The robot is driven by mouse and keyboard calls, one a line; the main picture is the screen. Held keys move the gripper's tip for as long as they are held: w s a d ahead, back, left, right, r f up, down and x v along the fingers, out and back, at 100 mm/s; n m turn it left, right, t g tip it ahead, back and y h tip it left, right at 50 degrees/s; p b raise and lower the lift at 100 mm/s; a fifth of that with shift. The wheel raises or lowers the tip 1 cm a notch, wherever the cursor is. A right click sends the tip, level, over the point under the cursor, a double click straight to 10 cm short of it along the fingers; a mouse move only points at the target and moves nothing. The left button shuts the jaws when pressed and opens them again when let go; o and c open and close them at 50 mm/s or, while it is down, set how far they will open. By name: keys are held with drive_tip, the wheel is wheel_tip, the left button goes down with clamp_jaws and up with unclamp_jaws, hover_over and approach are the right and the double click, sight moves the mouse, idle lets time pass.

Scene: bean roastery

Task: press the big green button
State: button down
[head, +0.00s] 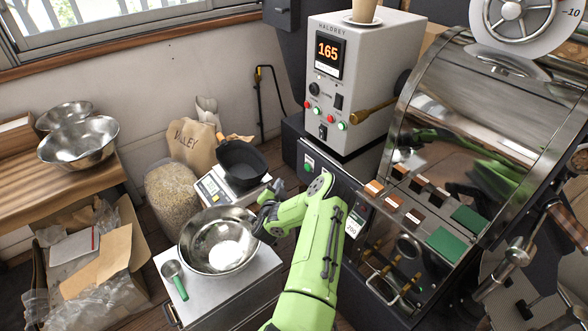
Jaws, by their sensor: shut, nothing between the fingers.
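A green button (309,163) sits on a small light plate on the dark front panel, below the grey control box (350,75). Smaller green buttons (342,126) and red ones (308,105) are on the box's face, under its display reading 165. My gripper (264,228) is shut and empty, at the right rim of the large steel bowl in the picture. It is to the lower left of the green button and apart from it. The fingertips are small and partly hidden by my wrist.
The steel bowl (205,262) and a green-handled scoop (176,279) rest on a white cart (240,290). A scale (215,190) with a black pan (242,163) stands behind. The roaster drum (470,105) and a sample tray with green pads (446,244) are at right.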

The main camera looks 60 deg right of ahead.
drive_tip(key=shift+d, duration=0.1)
drive_tip(key=b, duration=0.6)
approach(304, 164)
drive_tip(key=w+d, duration=0.2)
drive_tip(key=w, duration=0.1)
drive_tip(key=shift+s+d+f+b, duration=0.3)
drive_tip(key=shift+s, duration=0.15)
idle(1.1)
drive_tip(key=shift+s+d, duration=0.2)
drive_tip(key=shift+d, duration=0.15)
drive_tip(key=shift+s+d+b, duration=0.2)
drive_tip(key=shift+d+b, duration=0.1)
drive_tip(key=shift+d, duration=0.1)
idle(0.5)
drive_tip(key=shift+a, duration=0.1)
drive_tip(key=shift+w+a+p, duration=0.35)
drive_tip(key=shift+a+p, duration=0.3)
drive_tip(key=shift+a, duration=0.1)
